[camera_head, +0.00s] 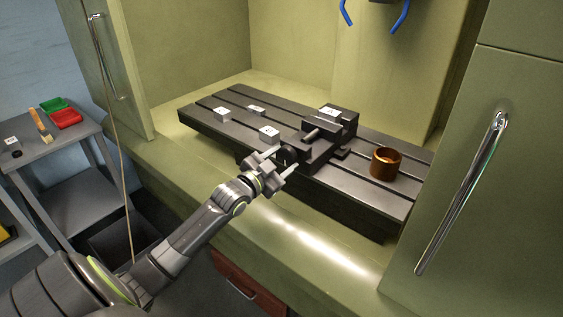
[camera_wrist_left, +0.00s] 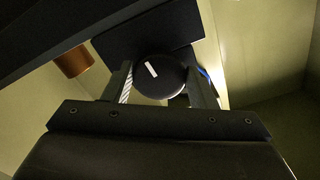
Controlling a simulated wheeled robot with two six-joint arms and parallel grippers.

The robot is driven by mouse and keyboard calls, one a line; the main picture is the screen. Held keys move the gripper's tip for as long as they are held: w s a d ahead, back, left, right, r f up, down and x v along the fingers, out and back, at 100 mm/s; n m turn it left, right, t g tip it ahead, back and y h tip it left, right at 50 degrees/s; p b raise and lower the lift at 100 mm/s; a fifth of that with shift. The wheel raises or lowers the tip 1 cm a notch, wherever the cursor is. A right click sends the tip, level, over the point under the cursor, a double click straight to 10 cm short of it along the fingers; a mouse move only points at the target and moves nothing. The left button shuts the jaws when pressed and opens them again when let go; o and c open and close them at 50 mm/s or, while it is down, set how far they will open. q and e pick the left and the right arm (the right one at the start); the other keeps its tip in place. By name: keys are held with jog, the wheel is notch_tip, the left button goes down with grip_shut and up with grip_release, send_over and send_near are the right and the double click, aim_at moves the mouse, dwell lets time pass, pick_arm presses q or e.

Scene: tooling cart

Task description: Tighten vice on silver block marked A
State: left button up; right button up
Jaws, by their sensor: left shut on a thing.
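A dark vice (camera_head: 318,140) stands on the slotted machine table. A silver block (camera_head: 329,111) with a marked white top sits in the vice at its far side; its letter is too small to read. My left gripper (camera_head: 278,166) is at the near end of the vice, shut on the round black vice knob (camera_head: 288,156). In the left wrist view the knob (camera_wrist_left: 160,76), with a white mark on its face, sits between the two fingers (camera_wrist_left: 160,85). The vice jaws are partly hidden behind the vice body. My right gripper is in neither view.
The slotted table (camera_head: 390,200) also carries several other marked blocks, among them one near the vice (camera_head: 269,133), and a copper cup (camera_head: 385,163) at right. Cabinet doors with long handles (camera_head: 460,195) flank the opening. Blue hoses (camera_head: 400,16) hang above. A grey cart (camera_head: 60,150) stands left.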

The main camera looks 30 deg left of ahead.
pick_arm(q)
jog(key=o, duration=1)
jog(key=shift+c, duration=0.2)
jog(key=s+a, duration=0.1)
jog(key=s, duration=1.6)
jog(key=shift+s+a, duration=0.15)
jog(key=shift+s, duration=0.05)
